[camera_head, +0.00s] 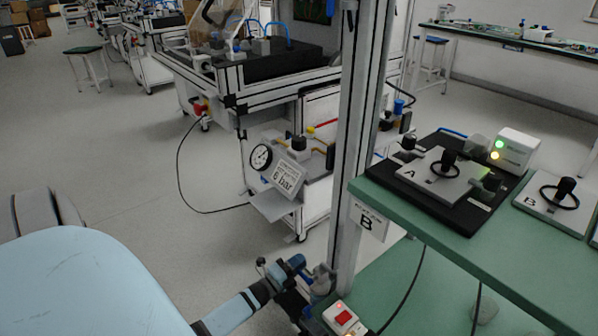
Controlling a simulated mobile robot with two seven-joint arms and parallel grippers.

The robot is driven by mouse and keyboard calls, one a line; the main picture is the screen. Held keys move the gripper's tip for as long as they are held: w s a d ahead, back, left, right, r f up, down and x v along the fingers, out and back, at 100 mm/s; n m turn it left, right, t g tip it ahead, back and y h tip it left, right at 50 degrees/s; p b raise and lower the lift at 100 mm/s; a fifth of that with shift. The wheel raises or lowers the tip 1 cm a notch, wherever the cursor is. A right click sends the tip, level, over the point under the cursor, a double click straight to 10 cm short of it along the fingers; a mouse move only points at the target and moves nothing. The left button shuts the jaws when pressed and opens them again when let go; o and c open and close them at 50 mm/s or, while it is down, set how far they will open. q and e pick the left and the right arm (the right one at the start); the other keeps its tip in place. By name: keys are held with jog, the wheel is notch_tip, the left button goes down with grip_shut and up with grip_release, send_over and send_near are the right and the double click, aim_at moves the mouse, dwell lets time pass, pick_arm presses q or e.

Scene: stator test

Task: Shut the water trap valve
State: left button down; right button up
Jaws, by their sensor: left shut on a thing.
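My left gripper (304,282) is low in the middle of the camera_head view, at the foot of the upright aluminium post. It is shut on a small part of a grey and blue fitting (323,277) beside the post, which looks like the water trap valve. The gripper covers much of this fitting, so I cannot tell how the handle is turned. My right gripper is not in view.
The aluminium post (358,130) rises right by my left gripper. A box with a red button (343,318) stands just right of it. A green-topped bench (430,235) with test fixtures is at right. A pressure gauge (261,158) and "6 bar" sign (287,177) are behind.

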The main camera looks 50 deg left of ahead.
pick_arm(q)
jog(key=shift+f, duration=0.1)
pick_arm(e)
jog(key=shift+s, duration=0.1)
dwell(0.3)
pick_arm(q)
jog(key=c, duration=1.1)
grip_release()
jog(key=p+v, duration=0.3)
jog(key=v, duration=1.1)
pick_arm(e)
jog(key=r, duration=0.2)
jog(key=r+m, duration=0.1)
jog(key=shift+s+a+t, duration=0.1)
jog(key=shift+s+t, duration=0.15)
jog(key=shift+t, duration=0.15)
